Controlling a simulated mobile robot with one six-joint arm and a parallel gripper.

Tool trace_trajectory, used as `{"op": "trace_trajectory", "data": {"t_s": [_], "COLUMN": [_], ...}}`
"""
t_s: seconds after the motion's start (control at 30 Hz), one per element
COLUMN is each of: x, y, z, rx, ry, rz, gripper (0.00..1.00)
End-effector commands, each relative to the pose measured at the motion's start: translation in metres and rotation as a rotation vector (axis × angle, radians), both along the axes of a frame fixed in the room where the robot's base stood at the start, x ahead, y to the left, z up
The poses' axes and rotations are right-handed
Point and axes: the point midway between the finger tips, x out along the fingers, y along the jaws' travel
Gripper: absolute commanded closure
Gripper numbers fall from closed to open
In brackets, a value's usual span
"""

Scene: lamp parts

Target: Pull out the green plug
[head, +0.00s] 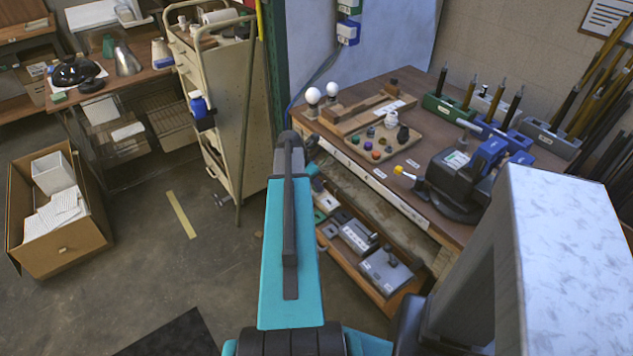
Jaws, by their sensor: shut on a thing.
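I cannot make out a green plug for certain. A green-and-white box (349,6) is fixed high on the pale panel at the top edge, partly cut off by the frame. A blue-and-white box (347,33) sits just below it, with a cable running down to the left. My teal arm reaches up the middle of the view to a dark joint. The end of my arm with its gripper is hidden behind the arm, so its fingers and whatever lies between them do not show.
The wooden workbench (455,225) on the right holds two white bulbs, a tray (360,128) of coloured knobs and a black machine (455,180). A beige cart (222,130) stands left of my arm. A cardboard box (75,250) is at left.

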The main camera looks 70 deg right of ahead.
Motion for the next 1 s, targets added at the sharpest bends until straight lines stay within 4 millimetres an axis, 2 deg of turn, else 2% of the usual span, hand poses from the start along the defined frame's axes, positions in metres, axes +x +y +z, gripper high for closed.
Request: {"op": "trace_trajectory", "data": {"t_s": [0.03,0.1,1.0], "x": [-0.0017,-0.0019,-0.0037], "y": [0.001,0.0011,0.002], "z": [-0.0002,-0.0002,0.005], "rx": [0.003,0.003,0.005], "ry": [0.003,0.003,0.008], "rz": [-0.002,-0.002,-0.004], "gripper": [0.89,1.0,1.0]}}
